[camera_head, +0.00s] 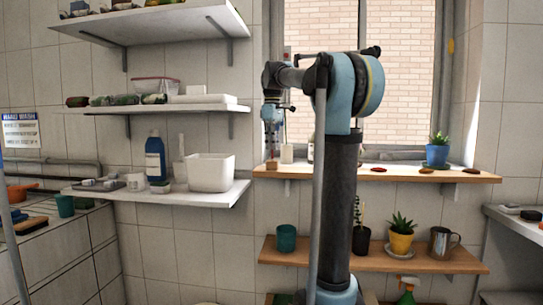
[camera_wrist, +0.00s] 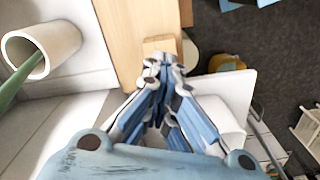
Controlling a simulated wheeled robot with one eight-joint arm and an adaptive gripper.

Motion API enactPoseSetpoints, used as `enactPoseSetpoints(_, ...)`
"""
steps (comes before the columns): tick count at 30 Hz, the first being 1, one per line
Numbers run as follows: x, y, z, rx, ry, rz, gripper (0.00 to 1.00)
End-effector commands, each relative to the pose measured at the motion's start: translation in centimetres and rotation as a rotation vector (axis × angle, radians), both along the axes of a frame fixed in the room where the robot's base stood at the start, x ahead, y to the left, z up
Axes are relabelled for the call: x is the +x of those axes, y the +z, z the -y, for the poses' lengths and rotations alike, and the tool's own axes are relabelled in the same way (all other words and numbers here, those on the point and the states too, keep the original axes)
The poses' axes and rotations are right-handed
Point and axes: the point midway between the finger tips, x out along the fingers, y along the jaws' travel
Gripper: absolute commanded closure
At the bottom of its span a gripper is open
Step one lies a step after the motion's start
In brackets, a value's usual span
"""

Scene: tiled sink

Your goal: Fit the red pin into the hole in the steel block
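My gripper (camera_head: 271,150) points down over the left end of the wooden window shelf. In the wrist view its fingertips (camera_wrist: 163,62) come together, and I see nothing held between them. A small tan wooden block (camera_head: 272,165) lies on the shelf just below the fingertips; it also shows just past the tips in the wrist view (camera_wrist: 160,45). I cannot make out a red pin or a steel block in either view. A small flat red thing (camera_head: 378,169) lies farther right on the same shelf, too small to identify.
The wooden window shelf (camera_head: 430,176) holds a blue plant pot (camera_head: 437,155) and a small brown piece (camera_head: 471,171). A lower wooden shelf carries a teal cup (camera_head: 286,238), a yellow pot (camera_head: 401,242) and a metal mug (camera_head: 443,242). White shelves (camera_head: 215,196) stand left.

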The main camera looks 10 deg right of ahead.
Motion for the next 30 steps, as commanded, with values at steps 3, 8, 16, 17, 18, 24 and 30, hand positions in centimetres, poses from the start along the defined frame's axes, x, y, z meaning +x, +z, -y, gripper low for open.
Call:
enactPoseSetpoints(3, 0.0, -1.3, 0.0, 0.000, 0.000, 0.000, 1.00)
enactPoseSetpoints(8, 0.0, -3.2, 0.0, 0.000, 0.000, 0.000, 1.00)
enactPoseSetpoints(16, 0.0, -3.4, 0.0, 0.000, 0.000, 0.000, 0.99)
enactPoseSetpoints(17, 0.0, -3.4, 0.0, 0.000, 0.000, 0.000, 0.92)
enactPoseSetpoints(18, 0.0, -3.4, 0.0, 0.000, 0.000, 0.000, 0.83)
enactPoseSetpoints(24, 0.0, -3.4, -0.1, 0.000, 0.001, 0.000, 0.75)
enactPoseSetpoints(30, 0.0, -3.4, -0.2, 0.000, 0.002, 0.000, 0.75)
